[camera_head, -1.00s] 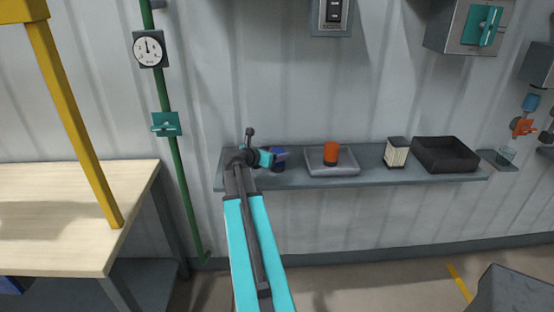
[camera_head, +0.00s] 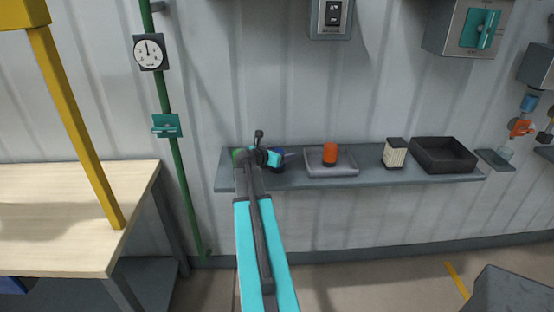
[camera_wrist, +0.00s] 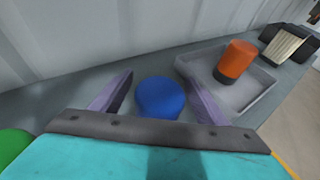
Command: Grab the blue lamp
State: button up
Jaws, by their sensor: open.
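The blue lamp (camera_wrist: 160,97) stands on the grey wall shelf (camera_head: 400,178), and in the wrist view it shows between the two spread fingers of my gripper (camera_wrist: 158,92). The fingers are open, with a gap visible on each side of the lamp. In the head view the blue lamp (camera_head: 279,154) is mostly hidden behind my gripper (camera_head: 284,156). The lower part of the lamp is hidden by the gripper body in the wrist view.
An orange lamp (camera_wrist: 236,60) stands in a grey tray (camera_wrist: 262,94) right of the blue one. A green object (camera_wrist: 12,145) is at the left. A cream slatted block (camera_head: 395,153) and a black bin (camera_head: 443,155) are farther right. The wall is close behind.

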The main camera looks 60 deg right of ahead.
jog(key=shift+d+f, duration=0.1)
jog(key=shift+d, duration=0.2)
dwell(0.4)
jog(key=c, duration=1.2)
jog(key=shift+r+b, duration=0.75)
jog(key=shift+r, duration=1)
jog(key=s+a+r+b, duration=0.1)
jog(key=s+a+b, duration=0.3)
jog(key=a, duration=0.8)
jog(key=shift+s+a, duration=0.2)
jog(key=shift+s, duration=0.45)
